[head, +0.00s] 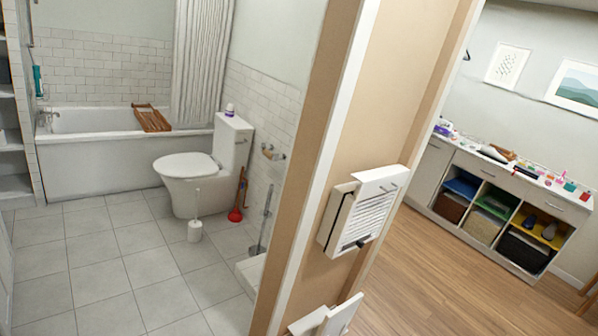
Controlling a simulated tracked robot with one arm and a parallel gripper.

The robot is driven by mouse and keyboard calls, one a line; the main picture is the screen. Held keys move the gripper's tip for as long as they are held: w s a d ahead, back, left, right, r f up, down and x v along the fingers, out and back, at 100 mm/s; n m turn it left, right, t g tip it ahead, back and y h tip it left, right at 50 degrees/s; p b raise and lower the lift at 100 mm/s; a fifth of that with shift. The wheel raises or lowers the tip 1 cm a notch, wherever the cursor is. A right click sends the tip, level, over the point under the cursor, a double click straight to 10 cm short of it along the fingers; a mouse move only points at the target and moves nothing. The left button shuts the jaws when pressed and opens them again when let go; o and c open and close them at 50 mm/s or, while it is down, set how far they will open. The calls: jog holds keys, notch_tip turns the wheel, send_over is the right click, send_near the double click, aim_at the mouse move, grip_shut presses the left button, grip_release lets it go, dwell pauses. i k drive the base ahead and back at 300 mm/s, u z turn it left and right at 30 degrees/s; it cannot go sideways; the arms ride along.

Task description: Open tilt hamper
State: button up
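I cannot pick out a tilt hamper for certain. A white box with a slatted front (362,217) is on the beige wall in the middle of the head view. It has a flat top panel with a small metal handle, and a dark piece at its lower edge. A white panelled thing (342,317) shows at the bottom edge, partly cut off; I cannot tell what it is. My gripper is not visible in this view.
A bathroom with toilet (192,168), bathtub (95,165), toilet brush (195,230) and red plunger (236,214) lies left of the wall. Right, a long cabinet (430,165) with open cubbies holds baskets and many small items on top. The tile and wood floors have free room.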

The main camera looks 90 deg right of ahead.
aim_at(436, 156)
jog(key=z, duration=1.15)
jog(key=i, duration=0.1)
jog(key=z, duration=2.25)
jog(key=k, duration=0.9)
jog(key=z, duration=0.15)
jog(key=i, duration=0.9)
jog(key=u, duration=0.1)
